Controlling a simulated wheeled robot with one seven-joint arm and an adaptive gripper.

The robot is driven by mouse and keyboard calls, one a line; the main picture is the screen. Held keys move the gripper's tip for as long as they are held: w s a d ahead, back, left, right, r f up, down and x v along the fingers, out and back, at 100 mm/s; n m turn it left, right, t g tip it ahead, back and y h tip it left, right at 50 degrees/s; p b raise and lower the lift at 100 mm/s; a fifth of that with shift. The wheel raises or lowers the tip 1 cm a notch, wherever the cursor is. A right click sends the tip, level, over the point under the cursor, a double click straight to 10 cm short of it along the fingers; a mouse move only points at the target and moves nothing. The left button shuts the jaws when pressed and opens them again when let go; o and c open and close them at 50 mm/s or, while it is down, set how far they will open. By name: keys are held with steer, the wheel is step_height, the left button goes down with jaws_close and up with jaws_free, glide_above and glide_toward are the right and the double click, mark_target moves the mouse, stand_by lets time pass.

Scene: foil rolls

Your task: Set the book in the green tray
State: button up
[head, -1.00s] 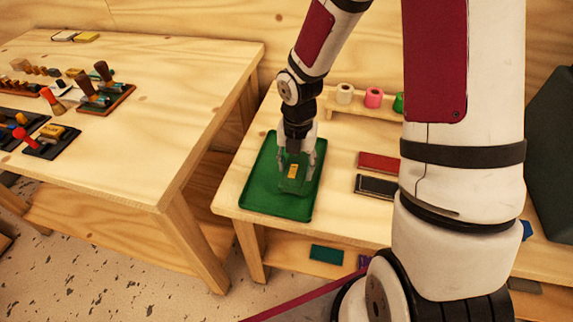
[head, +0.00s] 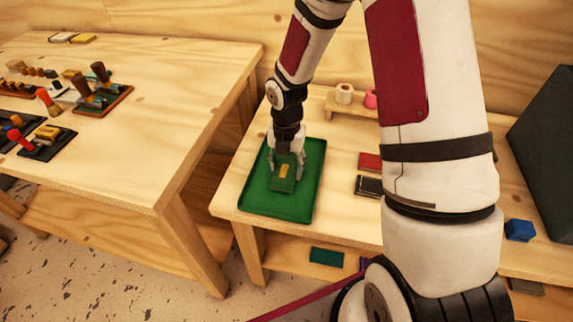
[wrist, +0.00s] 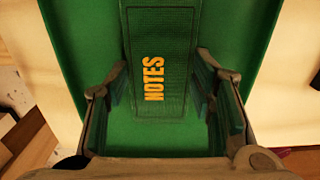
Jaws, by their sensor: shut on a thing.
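The book (head: 282,184) is dark green with yellow lettering. The word NOTES shows on its cover in the wrist view (wrist: 153,50). My gripper (head: 286,174) is shut on it, with one finger on each side of the book. The green tray (head: 291,210) lies on the right-hand table, and the book is over its floor, inside the rim. The tray's green floor also shows below and beside the book in the wrist view (wrist: 155,138). I cannot tell whether the book touches the tray floor.
A red book (head: 369,161) and a black book (head: 368,187) lie right of the tray, partly behind my arm. A small rack with rolls (head: 343,94) stands behind. A teal book (head: 326,256) is on the lower shelf. The left table (head: 170,100) holds several tools across a gap.

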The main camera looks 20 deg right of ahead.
mark_target(287, 170)
steer(key=o, duration=1.2)
steer(key=shift+f, duration=0.1)
steer(key=s+r+m+h+p, duration=0.1)
steer(key=s+r+m, duration=0.2)
steer(key=r, duration=0.7)
steer(key=s+r+m+p, duration=0.15)
steer(key=r+m, duration=0.25)
steer(key=r, duration=0.7)
steer(key=s+r+m+t, duration=0.1)
steer(key=s+r+m, duration=0.2)
steer(key=s+m, duration=0.4)
steer(key=s+a+r+m+t, duration=0.1)
steer(key=s+r+m, duration=0.2)
steer(key=s+m, duration=0.4)
steer(key=s+r+m+y, duration=0.1)
steer(key=s+r+m, duration=0.3)
steer(key=s+m, duration=0.4)
steer(key=shift+s+a+t, duration=0.15)
steer(key=shift+s+t, duration=0.25)
steer(key=shift+s, duration=0.05)
